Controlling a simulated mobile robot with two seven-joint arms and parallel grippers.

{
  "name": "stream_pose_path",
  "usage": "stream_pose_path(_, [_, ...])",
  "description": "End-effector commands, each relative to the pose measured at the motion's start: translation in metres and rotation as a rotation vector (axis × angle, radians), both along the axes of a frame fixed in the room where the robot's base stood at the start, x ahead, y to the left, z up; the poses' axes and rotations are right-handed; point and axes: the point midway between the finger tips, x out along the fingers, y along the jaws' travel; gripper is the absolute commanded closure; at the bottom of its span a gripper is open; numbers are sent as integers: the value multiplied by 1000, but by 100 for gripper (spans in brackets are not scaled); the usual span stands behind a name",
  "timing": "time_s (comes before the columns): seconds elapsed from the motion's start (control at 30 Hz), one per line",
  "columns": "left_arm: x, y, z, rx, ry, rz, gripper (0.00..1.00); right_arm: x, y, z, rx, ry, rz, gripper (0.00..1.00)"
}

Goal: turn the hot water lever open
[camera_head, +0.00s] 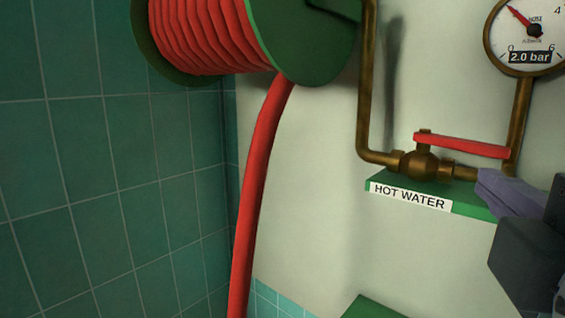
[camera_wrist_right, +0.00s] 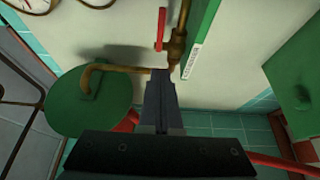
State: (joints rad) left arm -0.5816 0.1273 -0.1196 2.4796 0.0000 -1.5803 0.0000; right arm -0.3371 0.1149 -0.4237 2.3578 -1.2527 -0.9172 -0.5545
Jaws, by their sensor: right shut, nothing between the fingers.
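The red lever (camera_head: 465,146) sits on top of the brass valve (camera_head: 420,166) above the HOT WATER label (camera_head: 410,196). In the head view it points right, roughly along the pipe. The lever also shows in the wrist view (camera_wrist_right: 160,28), ahead of my fingertips. My right gripper (camera_head: 484,182) is shut and empty. Its fingertips appear just below the lever's right end in the head view, overlapping the pipe and green shelf edge. I cannot tell whether they touch anything. In the wrist view the shut fingers (camera_wrist_right: 163,78) point toward the pipework. My left gripper is not in view.
A green shelf (camera_head: 472,208) lies beneath the valve. A pressure gauge (camera_head: 530,32) reading 2.0 bar is at the upper right. A red hose reel (camera_head: 210,35) hangs upper left, its hose (camera_head: 258,180) running down. Green tiles (camera_head: 110,180) cover the left wall.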

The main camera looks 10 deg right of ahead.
Motion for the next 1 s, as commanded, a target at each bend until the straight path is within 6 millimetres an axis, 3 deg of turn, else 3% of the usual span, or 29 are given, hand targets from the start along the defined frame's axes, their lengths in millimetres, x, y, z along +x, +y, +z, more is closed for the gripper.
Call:
stream_pose_path(0.47, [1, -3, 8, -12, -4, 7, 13, 86, -41, 2, -4, 1, -2, 100])
stream_pose_path(0.7, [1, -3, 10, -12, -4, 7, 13, 95, -69, 1, -2, 2, 1, 100])
stream_pose_path(1.0, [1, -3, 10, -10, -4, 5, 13, 97, -74, 0, 0, 2, 1, 100])
